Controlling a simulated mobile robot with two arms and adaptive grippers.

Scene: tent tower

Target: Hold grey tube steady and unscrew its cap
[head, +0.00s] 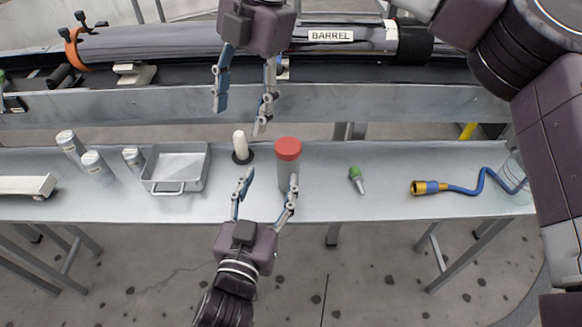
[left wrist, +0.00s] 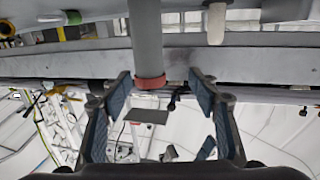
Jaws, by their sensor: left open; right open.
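The grey tube (head: 286,178) stands upright on the bench with its red cap (head: 288,148) on top. My left gripper (head: 270,177) is open just in front of the tube; its right finger overlaps the tube's lower part. In the left wrist view, which looks upside down, the tube (left wrist: 146,35) and the red rim of its cap (left wrist: 150,81) appear between the open fingers (left wrist: 162,88); I see no clear contact. My right gripper (head: 240,118) is open and empty, pointing down above and behind the bench, left of the cap.
A white rounded peg on a dark base (head: 241,147) stands just left of the tube. A metal tray (head: 178,150) and several grey canisters (head: 95,165) are farther left. A green-topped item (head: 356,178) and a blue cable (head: 462,188) lie right. The BARREL assembly (head: 180,42) runs behind.

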